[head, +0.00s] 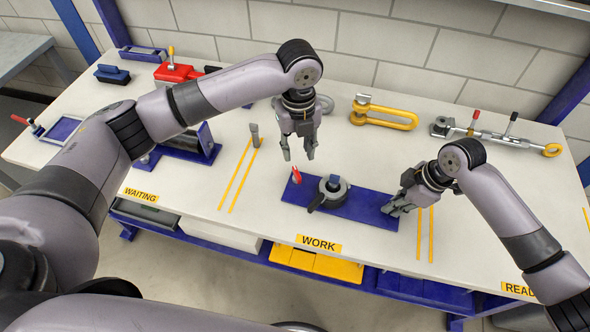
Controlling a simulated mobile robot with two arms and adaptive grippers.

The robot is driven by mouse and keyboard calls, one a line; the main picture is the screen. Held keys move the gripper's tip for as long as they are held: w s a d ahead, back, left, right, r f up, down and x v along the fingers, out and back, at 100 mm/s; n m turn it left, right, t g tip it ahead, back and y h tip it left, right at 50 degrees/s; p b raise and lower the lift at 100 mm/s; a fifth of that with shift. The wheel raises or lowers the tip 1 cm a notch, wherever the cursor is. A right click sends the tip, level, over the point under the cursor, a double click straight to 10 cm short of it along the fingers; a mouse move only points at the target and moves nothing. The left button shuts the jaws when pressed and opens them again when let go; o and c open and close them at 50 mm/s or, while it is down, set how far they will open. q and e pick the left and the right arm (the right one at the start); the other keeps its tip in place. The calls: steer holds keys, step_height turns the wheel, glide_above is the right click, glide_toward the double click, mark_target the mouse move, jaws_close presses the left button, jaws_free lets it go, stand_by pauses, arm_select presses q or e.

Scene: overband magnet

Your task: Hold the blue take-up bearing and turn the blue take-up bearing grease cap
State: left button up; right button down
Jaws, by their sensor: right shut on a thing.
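The blue take-up bearing (366,209) lies on the white table above the WORK label, a long blue plate with a round grey housing (343,187) near its middle. A dark cap with a lever (322,194), apparently the grease cap, sits on the housing, its lever pointing toward the lower left. A small red part (296,176) stands at the plate's left end. My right gripper (393,208) is shut on the right end of the blue take-up bearing. My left gripper (298,157) is open and empty, pointing down above and behind the plate's left end, apart from the cap.
A yellow shackle (385,114) and a turnbuckle-like tool (497,138) lie at the back right. A grey upright pin (255,136) stands left of my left gripper. A blue roller frame (182,147) and a red tool (176,75) are farther left. Table around the plate is clear.

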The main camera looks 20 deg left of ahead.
arm_select(q)
step_height(320, 180, up, 9)
steer(key=shift+r, duration=0.15)
stand_by(0.9)
arm_select(e)
steer(key=c, duration=1.6)
jaws_free()
